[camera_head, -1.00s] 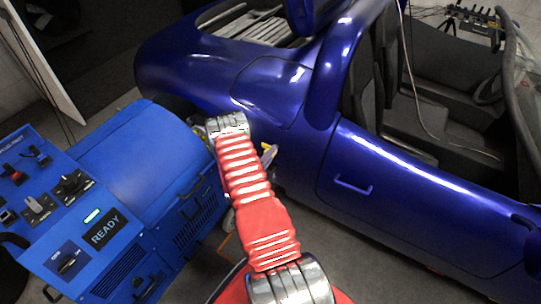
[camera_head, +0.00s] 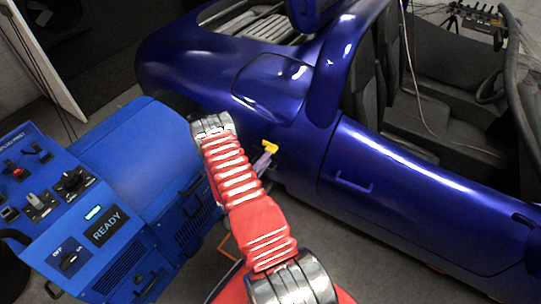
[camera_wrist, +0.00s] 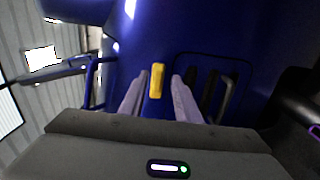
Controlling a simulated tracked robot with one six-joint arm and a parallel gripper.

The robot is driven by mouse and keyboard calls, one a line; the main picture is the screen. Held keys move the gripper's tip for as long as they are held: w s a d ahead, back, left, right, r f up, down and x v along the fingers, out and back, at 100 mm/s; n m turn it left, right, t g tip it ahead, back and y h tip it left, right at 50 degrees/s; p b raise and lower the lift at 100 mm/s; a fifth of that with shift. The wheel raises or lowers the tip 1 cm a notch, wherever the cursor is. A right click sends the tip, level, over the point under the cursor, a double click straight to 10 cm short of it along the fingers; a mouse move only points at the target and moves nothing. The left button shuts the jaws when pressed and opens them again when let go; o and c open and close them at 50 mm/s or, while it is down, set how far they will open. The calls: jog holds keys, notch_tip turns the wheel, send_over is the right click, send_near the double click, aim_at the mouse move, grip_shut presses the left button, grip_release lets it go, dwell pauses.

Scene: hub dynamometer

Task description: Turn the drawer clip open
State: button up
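A small yellow clip (camera_wrist: 157,80) stands upright in the wrist view, in front of a blue surface. My gripper (camera_wrist: 159,77) has one grey-purple finger on each side of it. A gap shows between the clip and each finger, so the gripper is open around it and not clamped. In the head view a yellow piece (camera_head: 270,147) shows beside a grey finger, right of my red arm. Most of my gripper is hidden behind the arm there. I cannot tell what the clip is mounted on.
A blue dynamometer cabinet (camera_head: 130,150) with knobs and a READY display (camera_head: 107,228) stands at left. A blue car (camera_head: 400,190) fills the right, close to my arm. In the wrist view, dark slots and a bar handle (camera_wrist: 228,100) lie right of the fingers.

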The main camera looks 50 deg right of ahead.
jog(key=a, duration=0.8)
jog(key=shift+s, duration=0.4)
jog(key=s+a+f+n+g+y, duration=0.1)
jog(key=s+f+n+g+y, duration=0.15)
jog(key=s+g, duration=0.55)
jog(key=s+a+r+m+g+y, duration=0.15)
jog(key=s+a+r+y, duration=0.3)
jog(key=r, duration=0.45)
jog(key=w+a+r+m+t+y, duration=0.25)
jog(key=a+r+t+y, duration=0.55)
jog(key=a+r, duration=1.6)
jog(key=s+a+r+t+y, duration=0.1)
jog(key=a+r+t, duration=0.1)
jog(key=r, duration=0.5)
jog(key=s+a+r+t+y, duration=0.1)
jog(key=a+r+t+y, duration=0.1)
jog(key=a+r, duration=0.3)
notch_tip(320, 180, up, 3)
jog(key=shift+r+n+t, duration=0.2)
jog(key=shift+n+t, duration=0.15)
jog(key=shift+t, duration=0.4)
